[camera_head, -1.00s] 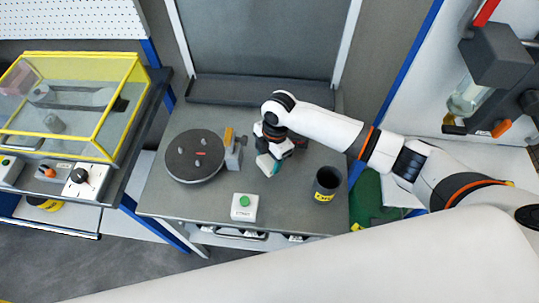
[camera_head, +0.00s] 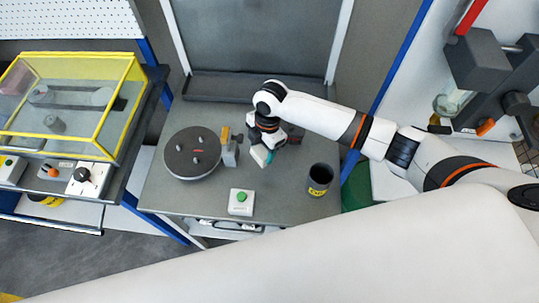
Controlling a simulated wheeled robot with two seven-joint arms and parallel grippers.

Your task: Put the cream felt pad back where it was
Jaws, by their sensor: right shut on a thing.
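My right gripper (camera_head: 266,148) points down over the grey table, right of the round turntable. It is shut on a small pale piece (camera_head: 260,156) that looks like the cream felt pad, with a teal edge on its right side. The fingers and wrist hide part of it, and I cannot tell whether it touches the table. My left gripper is not in view.
The dark turntable (camera_head: 177,162) with upright pegs stands at the left of the table (camera_head: 165,203). A grey bracket (camera_head: 230,153) stands between it and my gripper. A green-button box (camera_head: 241,203) and a dark cup (camera_head: 319,180) with a yellow label stand in front.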

